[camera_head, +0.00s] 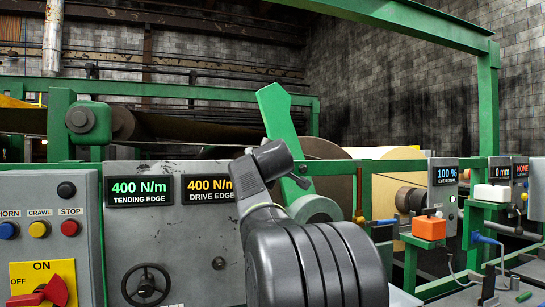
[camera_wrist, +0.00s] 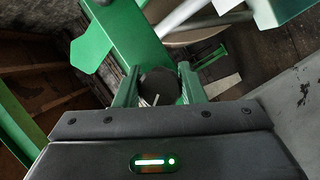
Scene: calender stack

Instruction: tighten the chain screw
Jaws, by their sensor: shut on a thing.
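In the wrist view my gripper (camera_wrist: 158,84) is shut on a dark round knob (camera_wrist: 158,88), which sits between its two green fingers. The knob has a white line on its face and looks like the chain screw. A large green plate or arm (camera_wrist: 112,45) passes just beyond it. In the head view my dark grey arm rises in the middle and hides the knob and most of the gripper. The same kind of green arm (camera_head: 280,120) stands tilted behind my wrist.
A grey panel carries two displays, tending edge (camera_head: 139,190) at 400 N/m and drive edge (camera_head: 209,188), partly covered by my arm. A handwheel (camera_head: 146,285) sits below. Buttons and a red switch (camera_head: 40,290) are at left. An orange box (camera_head: 429,228) and green frame posts stand at right.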

